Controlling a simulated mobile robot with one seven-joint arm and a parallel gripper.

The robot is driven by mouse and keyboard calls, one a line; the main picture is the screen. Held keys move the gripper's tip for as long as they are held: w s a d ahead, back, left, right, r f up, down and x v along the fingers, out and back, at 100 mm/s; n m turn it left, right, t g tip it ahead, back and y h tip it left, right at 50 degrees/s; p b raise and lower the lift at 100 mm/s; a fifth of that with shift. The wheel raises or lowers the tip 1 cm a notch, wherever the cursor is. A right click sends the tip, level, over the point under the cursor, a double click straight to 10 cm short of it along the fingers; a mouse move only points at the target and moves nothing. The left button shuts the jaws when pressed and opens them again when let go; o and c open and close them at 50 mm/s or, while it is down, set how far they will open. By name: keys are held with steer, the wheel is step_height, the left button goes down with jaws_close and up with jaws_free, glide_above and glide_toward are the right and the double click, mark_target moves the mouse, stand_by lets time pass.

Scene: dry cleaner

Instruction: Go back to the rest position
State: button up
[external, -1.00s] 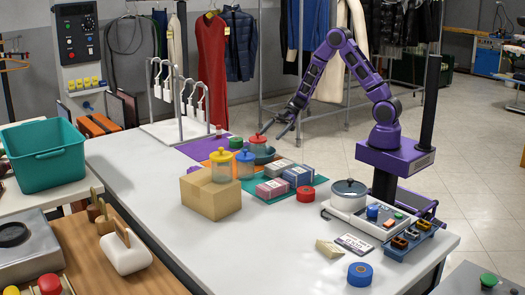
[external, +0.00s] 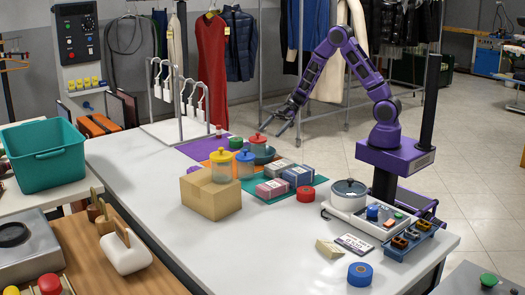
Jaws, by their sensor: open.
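My gripper (external: 279,125) is open, raised above the far edge of the white table (external: 262,252), close to the red-lidded jar (external: 258,150). Nothing shows between its fingers. My purple arm reaches from the right over the table's far side, bent at a high elbow. The gripper is small and dark in this view, and its exact height above the jars is hard to tell.
Below the gripper stand a yellow-lidded jar (external: 221,166), a blue-lidded jar (external: 245,164) and a cardboard box (external: 210,195). Bundles (external: 298,176) lie on a teal mat. A metal rack (external: 182,105) stands left. The table's front middle is clear.

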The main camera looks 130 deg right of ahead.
steer(key=w+a+r+n+t+y, duration=0.25)
steer(key=w+a+r+n, duration=0.35)
steer(key=w+a+r, duration=1.55)
steer(key=s+a+r+n+t+y+p, duration=0.15)
steer(key=a+r+y, duration=0.35)
steer(key=a+r, duration=0.9)
steer(key=s+a+r+y, duration=0.2)
steer(key=a+r+y, duration=0.6)
steer(key=r, duration=1.1)
steer(key=w+d+f+m+t+h, duration=0.2)
steer(key=d+f+m+t+h, duration=0.25)
steer(key=d+m+h, duration=0.45)
steer(key=s+d+f+m+g+h+p, duration=0.1)
steer(key=s+d+f+m+g+h, duration=0.25)
steer(key=f+h, duration=0.4)
steer(key=s+a+f+n+g+h, duration=0.1)
steer(key=s+f+g, duration=0.5)
steer(key=s+f, duration=0.5)
steer(key=s+a+f+n+g+p, duration=0.1)
steer(key=s+f+g, duration=0.5)
steer(key=s+f, duration=0.5)
steer(key=s, duration=0.5)
steer(key=shift+a+g+h, duration=0.3)
steer(key=shift+a+h, duration=0.1)
